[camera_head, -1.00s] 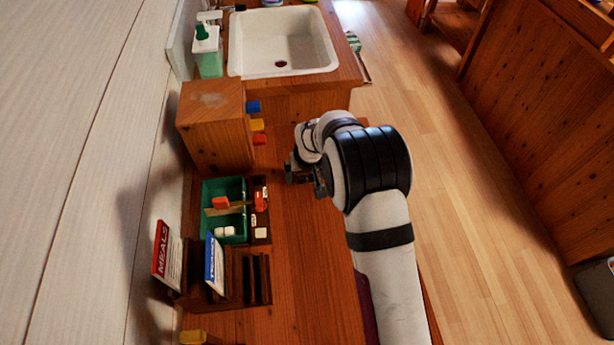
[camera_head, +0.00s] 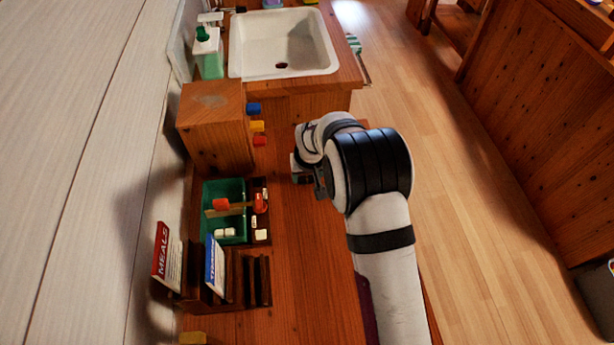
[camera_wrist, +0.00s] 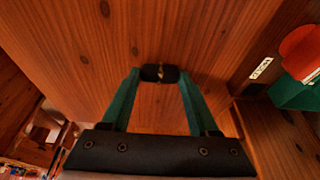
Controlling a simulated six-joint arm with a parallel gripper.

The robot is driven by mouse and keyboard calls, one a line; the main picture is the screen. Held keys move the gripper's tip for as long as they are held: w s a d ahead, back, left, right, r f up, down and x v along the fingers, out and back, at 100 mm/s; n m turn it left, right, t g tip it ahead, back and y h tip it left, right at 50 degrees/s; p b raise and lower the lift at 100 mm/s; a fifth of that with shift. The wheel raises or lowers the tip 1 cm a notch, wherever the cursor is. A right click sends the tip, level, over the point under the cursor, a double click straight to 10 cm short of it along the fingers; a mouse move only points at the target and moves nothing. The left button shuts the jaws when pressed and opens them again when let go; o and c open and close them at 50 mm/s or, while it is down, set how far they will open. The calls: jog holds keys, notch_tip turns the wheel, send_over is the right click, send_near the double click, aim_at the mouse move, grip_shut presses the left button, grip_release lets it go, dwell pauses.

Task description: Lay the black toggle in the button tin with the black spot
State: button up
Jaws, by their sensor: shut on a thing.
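My gripper (camera_wrist: 160,80) has green fingers that are shut on the black toggle (camera_wrist: 151,73) in the wrist view. The toggle is small and dark, with a lighter band at its middle, and it lies crosswise between the fingertips. Bare wood is behind it; I cannot tell how high it is held. In the head view my gripper (camera_head: 302,177) is over the wooden top, partly hidden by my own wrist, and the toggle cannot be made out. I cannot make out a button tin with a black spot in either view.
A green tray (camera_head: 210,190) with small items stands left of my gripper, beside a narrow wooden rack. A wooden box (camera_head: 215,125) with coloured knobs is behind it. Upright cards (camera_head: 215,265) stand nearer. A white sink (camera_head: 285,45) is at the back. The wood by my gripper is clear.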

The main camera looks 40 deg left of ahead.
notch_tip(320, 180, up, 4)
jog(key=shift+d+r, duration=0.1)
jog(key=w+d+r, duration=0.3)
jog(key=d+r, duration=0.4)
jog(key=d, duration=0.4)
send_over(226, 194)
jog(key=d, duration=0.1)
jog(key=f, duration=0.6)
jog(key=shift+s+f, duration=0.3)
jog(key=shift+f, duration=0.05)
jog(key=shift+s+a+f, duration=0.1)
jog(key=shift+f, duration=1.95)
jog(key=shift+f, duration=0.15)
jog(key=o, duration=1.1)
jog(key=shift+o, duration=0.2)
